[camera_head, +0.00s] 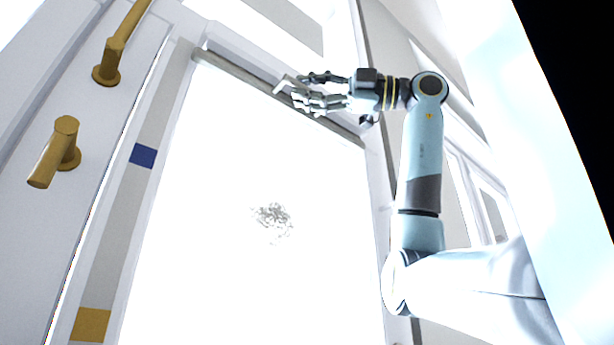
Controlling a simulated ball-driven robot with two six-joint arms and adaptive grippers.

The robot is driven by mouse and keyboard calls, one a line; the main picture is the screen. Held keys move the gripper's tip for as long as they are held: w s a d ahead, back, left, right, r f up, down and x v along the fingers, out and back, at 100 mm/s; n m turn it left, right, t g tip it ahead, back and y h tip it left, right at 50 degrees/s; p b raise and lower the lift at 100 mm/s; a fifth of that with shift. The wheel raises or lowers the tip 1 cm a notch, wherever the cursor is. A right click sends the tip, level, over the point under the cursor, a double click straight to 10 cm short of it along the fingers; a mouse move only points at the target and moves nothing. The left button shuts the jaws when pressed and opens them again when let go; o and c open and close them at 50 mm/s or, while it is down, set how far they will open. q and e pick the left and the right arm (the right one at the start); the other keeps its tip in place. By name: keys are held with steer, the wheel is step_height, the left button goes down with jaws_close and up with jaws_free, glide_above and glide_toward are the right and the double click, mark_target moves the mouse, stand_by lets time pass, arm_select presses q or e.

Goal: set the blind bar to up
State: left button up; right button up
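The blind bar (240,77) is a long grey bar slanting across the top of the bright window opening, from upper left to the right side. My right gripper (298,89) is in front of the bar's middle and hides part of it. Its two fingers point left, with a gap between them, so it looks open. A small pale piece shows at the fingertips; I cannot tell whether it belongs to the gripper or the bar. I cannot tell whether the fingers touch the bar. My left gripper is not in view.
A grey strip left of the opening carries a blue square (143,155) and, lower, an orange square (90,324). A white panel at far left has a brass handle (107,65) and a brass knob (56,153).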

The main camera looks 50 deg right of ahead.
steer(key=shift+o, duration=1.4)
steer(key=shift+s+d+f, duration=0.1)
steer(key=v, duration=1.2)
